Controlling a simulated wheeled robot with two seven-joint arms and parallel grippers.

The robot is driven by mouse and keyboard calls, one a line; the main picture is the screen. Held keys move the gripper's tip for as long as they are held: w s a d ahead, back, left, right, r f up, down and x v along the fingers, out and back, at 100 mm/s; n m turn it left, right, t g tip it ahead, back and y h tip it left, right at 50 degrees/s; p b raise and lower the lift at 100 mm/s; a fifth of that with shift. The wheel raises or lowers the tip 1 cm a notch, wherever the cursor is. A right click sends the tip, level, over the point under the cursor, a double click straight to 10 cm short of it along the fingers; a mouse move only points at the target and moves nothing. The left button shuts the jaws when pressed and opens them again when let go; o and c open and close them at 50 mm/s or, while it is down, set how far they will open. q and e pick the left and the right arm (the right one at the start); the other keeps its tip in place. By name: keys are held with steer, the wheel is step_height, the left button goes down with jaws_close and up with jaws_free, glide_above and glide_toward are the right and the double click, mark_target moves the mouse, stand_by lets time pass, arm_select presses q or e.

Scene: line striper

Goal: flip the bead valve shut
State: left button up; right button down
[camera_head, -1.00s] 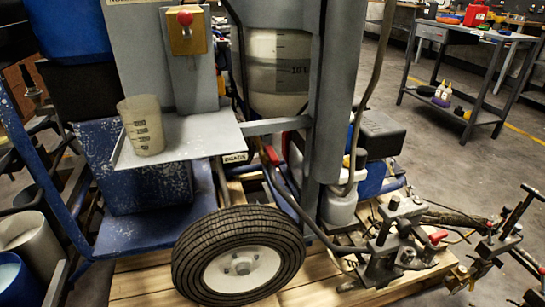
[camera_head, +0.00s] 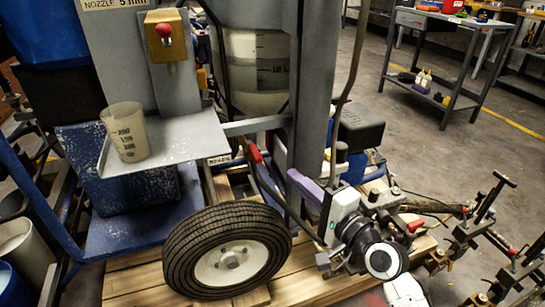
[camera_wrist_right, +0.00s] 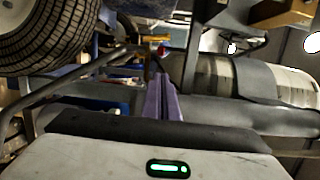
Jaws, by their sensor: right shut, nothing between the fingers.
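My right gripper (camera_head: 294,177), with purple fingers, is shut and empty. It is to the right of and below the red handle in the head view, apart from it in the picture, by the grey post. My left gripper is out of view.
A graduated cup (camera_head: 126,131) stands on the grey shelf (camera_head: 185,142). The grey post (camera_head: 310,100), a black hose and the wheel (camera_head: 228,250) crowd the gripper. Another red handle (camera_head: 415,226) sits on the clamp at right. Open floor lies beyond.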

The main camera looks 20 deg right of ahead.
mark_target(253, 150)
steer(key=shift+w, duration=0.15)
steer(key=b+x, duration=0.1)
steer(key=x, duration=0.8)
steer(key=shift+w+a+b, duration=0.15)
steer(key=shift+w+b, duration=0.2)
